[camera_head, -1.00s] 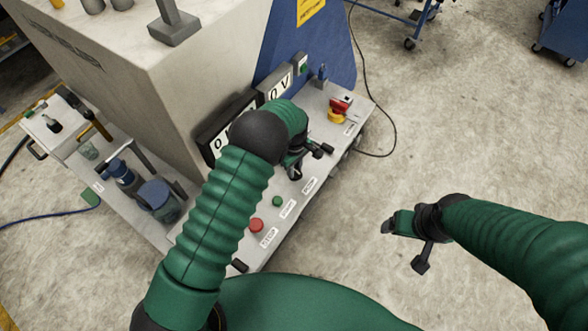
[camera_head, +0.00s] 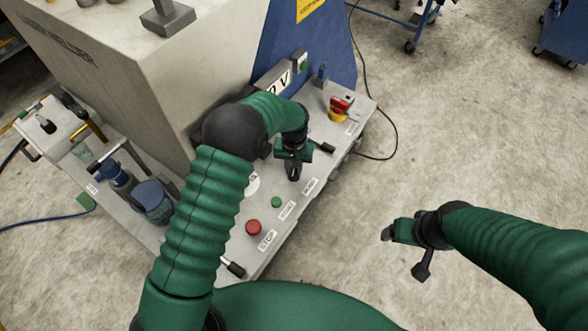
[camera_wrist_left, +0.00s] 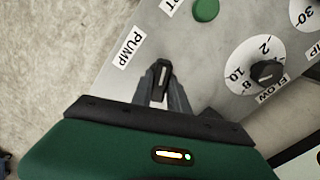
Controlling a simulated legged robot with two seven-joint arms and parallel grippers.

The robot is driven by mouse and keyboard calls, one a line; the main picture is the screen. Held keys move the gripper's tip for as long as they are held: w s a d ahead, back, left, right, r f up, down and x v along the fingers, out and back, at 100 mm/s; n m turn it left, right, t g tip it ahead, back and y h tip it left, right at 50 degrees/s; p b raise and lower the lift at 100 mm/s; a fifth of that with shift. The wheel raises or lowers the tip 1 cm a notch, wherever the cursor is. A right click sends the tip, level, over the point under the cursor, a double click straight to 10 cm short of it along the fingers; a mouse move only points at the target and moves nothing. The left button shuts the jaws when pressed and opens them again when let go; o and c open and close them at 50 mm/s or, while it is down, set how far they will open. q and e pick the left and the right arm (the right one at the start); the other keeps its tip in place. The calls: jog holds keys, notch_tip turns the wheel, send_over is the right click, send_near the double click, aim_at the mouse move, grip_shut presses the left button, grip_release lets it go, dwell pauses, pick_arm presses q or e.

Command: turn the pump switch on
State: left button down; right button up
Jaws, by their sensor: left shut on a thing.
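The pump switch (camera_wrist_left: 163,67) is a small black knob by the PUMP label (camera_wrist_left: 129,47) on the grey panel. In the left wrist view my left gripper (camera_wrist_left: 163,82) has its fingers at both sides of it and is shut on it. In the head view my left gripper (camera_head: 293,174) points down at the panel near the PUMP label (camera_head: 311,186), and the switch is hidden there. My right gripper (camera_head: 387,233) hangs over bare floor, away from the panel; its finger gap is not clear.
A green button (camera_head: 277,202) and a red stop button (camera_head: 253,227) sit left of the gripper. A FLOW dial (camera_wrist_left: 267,71) is near it in the wrist view. A red and yellow switch (camera_head: 339,109) is farther back.

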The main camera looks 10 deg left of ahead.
pick_arm(q)
jog(key=m, duration=0.4)
jog(key=shift+w+r+m+b, duration=0.3)
jog(key=shift+b, duration=0.05)
dwell(0.4)
jog(key=c, duration=1.5)
grip_release()
jog(key=shift+o, duration=1.1)
jog(key=shift+s+f, duration=0.15)
jog(key=shift+s, duration=0.05)
notch_tip(320, 180, up, 17)
jog(key=b, duration=0.2)
jog(key=shift+f, duration=0.15)
